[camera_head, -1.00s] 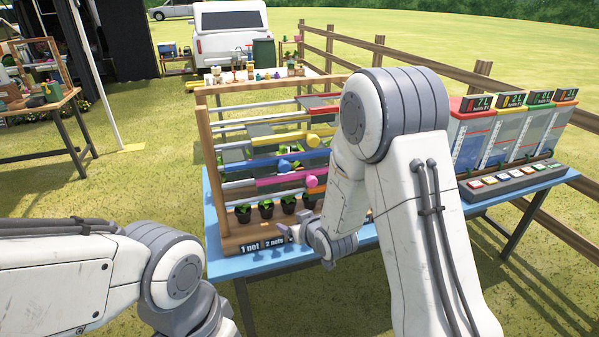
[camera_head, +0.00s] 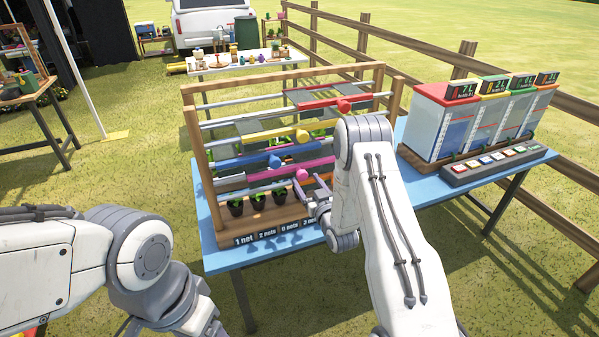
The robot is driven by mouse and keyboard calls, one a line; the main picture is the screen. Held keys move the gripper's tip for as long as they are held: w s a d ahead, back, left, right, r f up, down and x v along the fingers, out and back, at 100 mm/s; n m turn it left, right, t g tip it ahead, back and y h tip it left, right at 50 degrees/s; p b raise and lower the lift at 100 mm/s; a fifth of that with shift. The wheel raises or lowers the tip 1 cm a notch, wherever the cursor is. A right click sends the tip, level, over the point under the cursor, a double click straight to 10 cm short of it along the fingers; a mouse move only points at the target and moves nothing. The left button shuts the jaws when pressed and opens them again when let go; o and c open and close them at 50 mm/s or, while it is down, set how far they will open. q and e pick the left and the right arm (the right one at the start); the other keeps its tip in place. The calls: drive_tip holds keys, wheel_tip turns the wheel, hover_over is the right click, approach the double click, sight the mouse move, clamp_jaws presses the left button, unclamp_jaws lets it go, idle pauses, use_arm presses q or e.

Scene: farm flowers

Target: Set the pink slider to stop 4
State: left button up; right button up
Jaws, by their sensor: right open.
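The pink slider (camera_head: 277,173) is a bar on the lowest rail of a wooden frame (camera_head: 195,150), with a round pink knob (camera_head: 302,175) at its right end. Stop numbers cannot be read. My right gripper (camera_head: 312,199) is just below the knob, at the front of the frame; its jaws are open and small in view. I cannot tell whether it touches the knob. Part of the rail's right side is hidden by my right arm. My left arm is at lower left, and its gripper is not in view.
Blue (camera_head: 243,163), yellow (camera_head: 268,138) and red (camera_head: 320,104) sliders lie above the pink one. Potted plants (camera_head: 236,205) stand below, behind net labels (camera_head: 266,235). Tanks (camera_head: 440,125) and a button panel (camera_head: 495,164) are at right on the blue table (camera_head: 420,190).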

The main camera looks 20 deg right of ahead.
sight(303, 177)
use_arm(q)
drive_tip(key=shift+r+p, duration=0.4)
drive_tip(key=shift+r, duration=0.25)
use_arm(e)
drive_tip(key=shift+w+a, duration=0.1)
drive_tip(key=shift+w, duration=1.8)
clamp_jaws()
